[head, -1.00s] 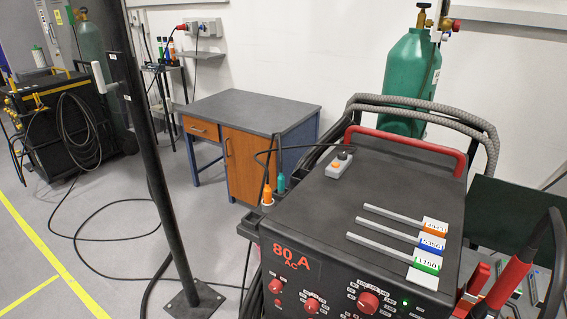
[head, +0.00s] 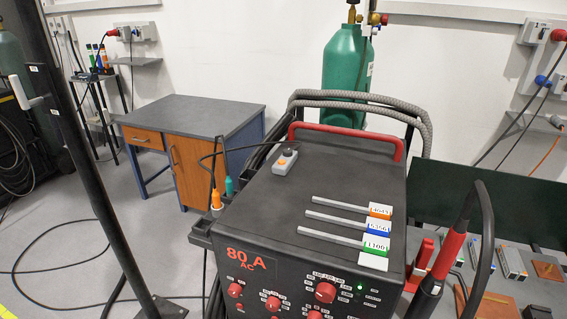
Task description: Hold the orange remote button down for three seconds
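A small grey remote (head: 285,162) lies on top of the black welding machine (head: 255,202), near its back left corner. It has an orange button (head: 281,162) and a dark knob (head: 288,152) at its far end. A black cable runs from it to the left and down the machine's side. Nothing touches the remote. Neither of my grippers shows in the head view.
Three grey rods with orange, blue and green labels (head: 376,248) lie on the machine's right half. A red handle (head: 345,136) rises at its back. A dark post (head: 85,170) stands at left. A green gas cylinder (head: 343,70) and a desk (head: 190,116) stand behind.

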